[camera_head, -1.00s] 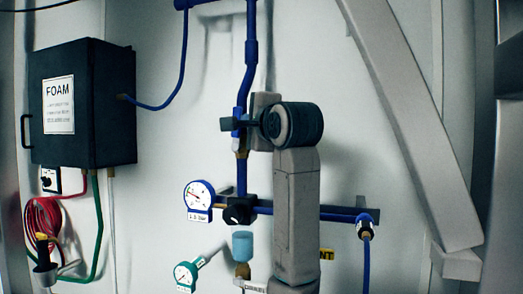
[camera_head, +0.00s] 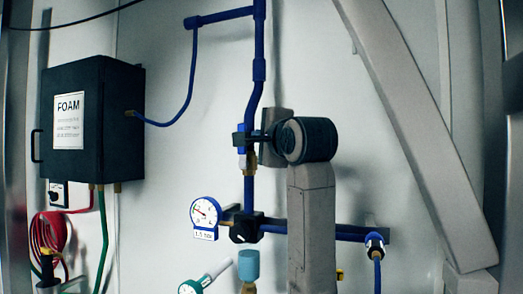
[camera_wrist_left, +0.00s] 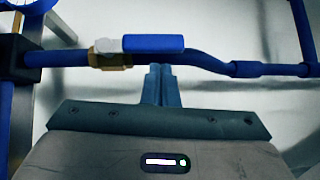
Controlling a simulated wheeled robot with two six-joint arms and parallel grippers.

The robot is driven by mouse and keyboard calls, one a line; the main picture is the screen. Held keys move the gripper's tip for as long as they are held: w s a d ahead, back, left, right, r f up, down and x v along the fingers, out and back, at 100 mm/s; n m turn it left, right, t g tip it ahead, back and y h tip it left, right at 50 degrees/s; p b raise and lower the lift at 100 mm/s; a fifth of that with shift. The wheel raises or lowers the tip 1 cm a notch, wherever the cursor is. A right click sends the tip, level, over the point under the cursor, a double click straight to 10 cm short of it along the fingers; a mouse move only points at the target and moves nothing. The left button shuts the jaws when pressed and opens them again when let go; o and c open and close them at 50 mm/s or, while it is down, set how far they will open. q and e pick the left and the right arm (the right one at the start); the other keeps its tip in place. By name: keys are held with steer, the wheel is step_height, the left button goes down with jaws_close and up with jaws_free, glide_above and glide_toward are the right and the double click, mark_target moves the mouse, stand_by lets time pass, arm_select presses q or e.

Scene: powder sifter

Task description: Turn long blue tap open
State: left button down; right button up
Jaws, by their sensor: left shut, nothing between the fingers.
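The long blue tap handle (camera_wrist_left: 153,43) runs along its blue pipe in the left wrist view, on a brass valve (camera_wrist_left: 112,58). In the head view the handle (camera_head: 240,140) is small and partly hidden near my gripper, above the brass fitting (camera_head: 248,165). My left gripper (camera_wrist_left: 160,70) is shut and empty. Its fingertips are right beside the handle and pipe; whether they touch cannot be told. In the head view my left gripper (camera_head: 257,137) is at the vertical pipe, with my arm below it. My right gripper is not in view.
A black FOAM box (camera_head: 90,125) hangs on the wall at the left. A horizontal blue pipe (camera_head: 352,234) passes behind my arm. A grey slanted beam (camera_head: 425,165) stands at the right.

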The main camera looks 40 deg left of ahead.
arm_select(q)
steer(key=w+d+r+b+v, duration=0.1)
steer(key=b+v, duration=0.3)
steer(key=v, duration=0.7)
steer(key=shift+w+d+b, duration=0.2)
steer(key=shift+d+b, duration=0.1)
steer(key=shift+d, duration=0.1)
